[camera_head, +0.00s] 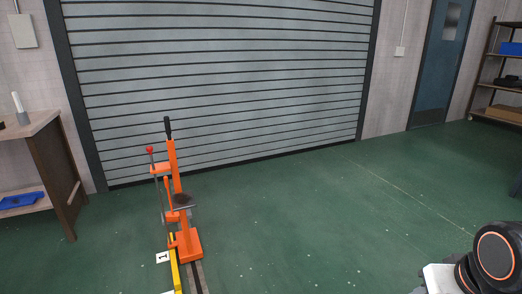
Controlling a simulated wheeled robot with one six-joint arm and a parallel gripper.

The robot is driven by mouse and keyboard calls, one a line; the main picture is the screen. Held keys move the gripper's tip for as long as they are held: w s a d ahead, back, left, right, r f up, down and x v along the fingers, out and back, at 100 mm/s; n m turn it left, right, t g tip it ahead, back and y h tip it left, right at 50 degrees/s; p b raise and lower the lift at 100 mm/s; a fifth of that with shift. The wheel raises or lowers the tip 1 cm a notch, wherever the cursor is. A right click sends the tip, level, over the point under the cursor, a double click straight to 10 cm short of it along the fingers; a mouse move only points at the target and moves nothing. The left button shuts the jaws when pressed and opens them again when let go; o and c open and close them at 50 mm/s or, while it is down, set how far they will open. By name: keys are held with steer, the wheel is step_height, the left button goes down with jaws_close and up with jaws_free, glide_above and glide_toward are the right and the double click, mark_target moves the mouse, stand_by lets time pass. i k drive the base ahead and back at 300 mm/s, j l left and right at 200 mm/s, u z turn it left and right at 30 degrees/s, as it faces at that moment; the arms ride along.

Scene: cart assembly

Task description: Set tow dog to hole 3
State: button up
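An orange upright stand (173,170) rises from the green floor left of centre. It has a black grip at its top, and a thin rod with a red ball knob (150,150) runs beside it. A dark plate sticks out at its mid-height. A yellow bar (174,270) runs from its foot toward the bottom edge, with a white tag marked "1" (163,258) beside it. I cannot tell the tow dog or hole 3 apart here. Part of my arm shows at the bottom right, away from the stand. My gripper is not in view.
A grey roller shutter (230,80) closes the back wall. A wooden table (42,125) with a blue tray (20,201) on its lower shelf stands at the left. A blue door (436,65) and shelves (492,75) are at the right. The green floor right of the stand is clear.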

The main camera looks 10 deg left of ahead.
mark_target(188, 241)
steer(key=i+z, duration=0.15)
steer(key=i, duration=1.9)
steer(key=i+u, duration=0.2)
steer(key=u, duration=0.25)
steer(key=i+u, duration=0.2)
steer(key=u, duration=0.25)
steer(key=i+l+u, duration=0.2)
steer(key=u, duration=1.1)
